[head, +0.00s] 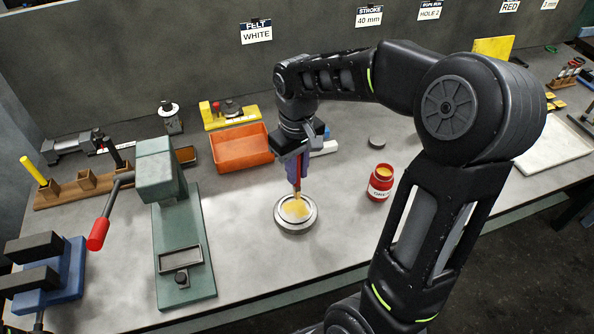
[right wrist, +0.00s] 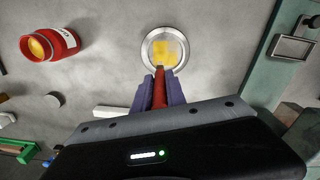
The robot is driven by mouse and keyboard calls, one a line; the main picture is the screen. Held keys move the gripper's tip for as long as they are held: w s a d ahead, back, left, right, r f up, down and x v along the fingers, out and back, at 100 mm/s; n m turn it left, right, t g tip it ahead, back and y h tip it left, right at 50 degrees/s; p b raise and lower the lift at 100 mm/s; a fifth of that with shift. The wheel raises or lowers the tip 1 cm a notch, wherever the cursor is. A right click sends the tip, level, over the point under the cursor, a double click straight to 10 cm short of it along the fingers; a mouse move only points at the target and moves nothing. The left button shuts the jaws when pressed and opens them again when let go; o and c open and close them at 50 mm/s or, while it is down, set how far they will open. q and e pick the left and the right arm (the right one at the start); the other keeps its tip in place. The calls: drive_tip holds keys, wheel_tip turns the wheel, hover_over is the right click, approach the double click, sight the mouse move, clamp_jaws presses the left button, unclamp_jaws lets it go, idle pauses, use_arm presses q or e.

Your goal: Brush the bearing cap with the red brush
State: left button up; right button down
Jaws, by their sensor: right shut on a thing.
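The bearing cap (head: 289,226) is a round silver dish on the bench. Yellow grease-like matter covers part of its middle, and the cap also shows in the right wrist view (right wrist: 148,52). My right gripper (head: 300,180) is above the cap, shut on the red brush (head: 297,185). The brush points down with its tip over the cap; it also shows in the right wrist view (right wrist: 160,88). Whether the tip touches the cap is hard to tell. My left gripper is not in view.
An open red jar (head: 380,186) with yellow contents stands right of the cap, its dark lid (head: 377,142) behind. A green press (head: 185,250) with a red-handled lever stands to the left. An orange bin (head: 240,150) is behind. The bench front right of the cap is clear.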

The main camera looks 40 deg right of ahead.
drive_tip(key=shift+r+p, duration=1)
drive_tip(key=shift+r, duration=0.75)
drive_tip(key=shift+r+p, duration=0.7)
drive_tip(key=shift+r, duration=0.85)
drive_tip(key=c, duration=2)
unclamp_jaws()
clamp_jaws()
